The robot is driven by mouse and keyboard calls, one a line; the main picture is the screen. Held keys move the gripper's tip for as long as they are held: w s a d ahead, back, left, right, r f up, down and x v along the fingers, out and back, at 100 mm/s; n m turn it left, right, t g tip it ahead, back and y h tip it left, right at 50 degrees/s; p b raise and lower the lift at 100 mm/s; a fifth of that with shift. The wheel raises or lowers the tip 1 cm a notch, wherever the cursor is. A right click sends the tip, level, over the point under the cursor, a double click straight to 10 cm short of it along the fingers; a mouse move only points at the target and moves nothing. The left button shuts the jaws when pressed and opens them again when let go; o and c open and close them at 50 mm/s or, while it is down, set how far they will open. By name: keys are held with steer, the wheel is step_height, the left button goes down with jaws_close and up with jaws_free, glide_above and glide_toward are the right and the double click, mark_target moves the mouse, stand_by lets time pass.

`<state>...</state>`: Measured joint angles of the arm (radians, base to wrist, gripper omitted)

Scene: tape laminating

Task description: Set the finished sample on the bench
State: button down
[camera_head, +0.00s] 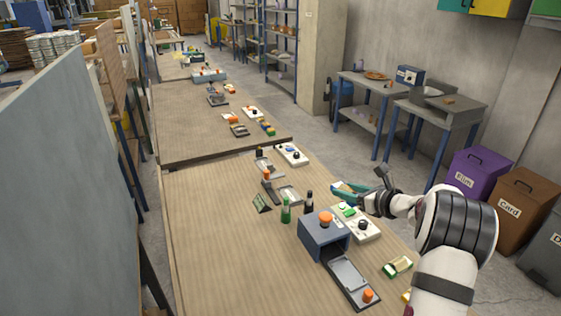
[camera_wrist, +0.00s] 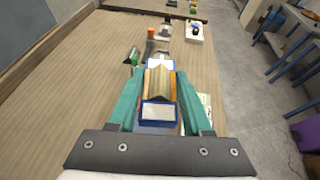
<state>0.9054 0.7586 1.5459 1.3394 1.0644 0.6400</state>
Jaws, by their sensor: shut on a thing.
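My gripper (camera_head: 345,188) hangs over the right side of the bench (camera_head: 215,235), its teal fingers pointing left. In the wrist view my gripper (camera_wrist: 160,78) is shut on a small blue and orange piece (camera_wrist: 157,113). The piece has a tan, V-shaped inner face and a pale panel on its near side. It sits between both fingers and hides part of the bench beyond. I cannot tell from its look whether this is the finished sample. How far the piece is above the bench is hard to judge.
A blue box machine (camera_head: 322,237) with an orange knob and a dark tray (camera_head: 350,280) stands in front. A white control box (camera_head: 362,225), a green bottle (camera_head: 286,211) and a dark bottle (camera_head: 308,203) stand close by. The left part of the bench is clear.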

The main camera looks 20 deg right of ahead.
steer(key=shift+m+h, duration=0.7)
steer(key=shift+h, duration=0.1)
steer(key=s+d+f, duration=0.2)
steer(key=d+f, duration=0.1)
steer(key=f, duration=0.3)
steer(key=s+d+f, duration=0.2)
steer(key=d+f, duration=0.2)
steer(key=f, duration=0.3)
steer(key=s+d+f, duration=0.3)
steer(key=d+f, duration=0.1)
steer(key=f, duration=0.2)
steer(key=shift+s+d+f, duration=0.1)
steer(key=shift+d+f, duration=0.05)
steer(key=shift+d, duration=0.1)
steer(key=shift+f, duration=0.5)
steer(key=shift+f, duration=0.6)
steer(key=shift+c, duration=1.3)
jaws_free()
steer(key=v, duration=1.5)
steer(key=shift+s, duration=0.4)
